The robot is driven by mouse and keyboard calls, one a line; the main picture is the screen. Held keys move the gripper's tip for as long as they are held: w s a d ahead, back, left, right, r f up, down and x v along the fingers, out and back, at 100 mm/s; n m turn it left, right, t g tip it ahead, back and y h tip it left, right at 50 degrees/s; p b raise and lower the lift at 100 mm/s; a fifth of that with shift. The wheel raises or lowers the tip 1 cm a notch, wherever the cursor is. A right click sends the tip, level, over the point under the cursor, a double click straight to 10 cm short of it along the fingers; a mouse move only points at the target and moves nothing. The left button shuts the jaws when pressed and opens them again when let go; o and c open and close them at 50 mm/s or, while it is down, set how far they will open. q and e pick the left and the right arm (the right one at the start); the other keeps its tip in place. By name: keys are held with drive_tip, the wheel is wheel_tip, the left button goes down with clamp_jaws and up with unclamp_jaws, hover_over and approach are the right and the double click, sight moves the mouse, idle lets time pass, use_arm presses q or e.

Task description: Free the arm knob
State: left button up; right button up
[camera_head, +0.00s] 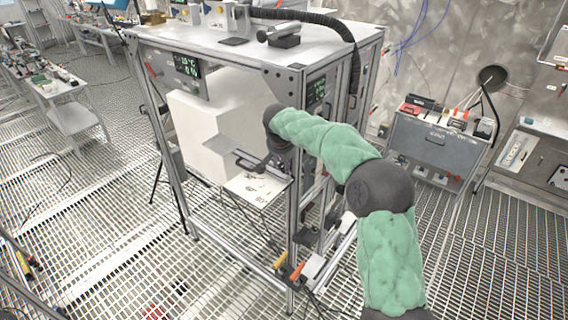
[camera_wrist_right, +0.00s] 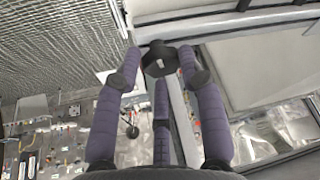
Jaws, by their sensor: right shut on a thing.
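The arm knob (camera_wrist_right: 160,58) is a dark, lobed knob with a small light mark, at the upper middle of the right wrist view. My right gripper (camera_wrist_right: 162,75) has purple padded fingers on both sides of it and one below. The fingers are closed in on the knob. In the head view, my right gripper (camera_head: 268,160) is at the front of the framed cabinet, at the end of my green-sleeved arm. It is small and dark there, and I cannot make out the knob. My left gripper is not in view.
The metal-framed cabinet (camera_head: 290,215) holds a large white block (camera_head: 215,125) just left of my gripper. A flat plate (camera_head: 257,188) lies below the gripper. A grey tool cabinet (camera_head: 435,145) stands at the right. The grating floor at the left is largely open.

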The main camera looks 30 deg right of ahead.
drive_tip(key=o, duration=1.1)
drive_tip(key=shift+s+a+f, duration=0.1)
drive_tip(key=shift+a+f, duration=0.15)
drive_tip(key=shift+f, duration=0.1)
drive_tip(key=shift+r, duration=0.15)
drive_tip(key=shift+r, duration=0.5)
drive_tip(key=v, duration=1.1)
drive_tip(key=shift+a, duration=0.2)
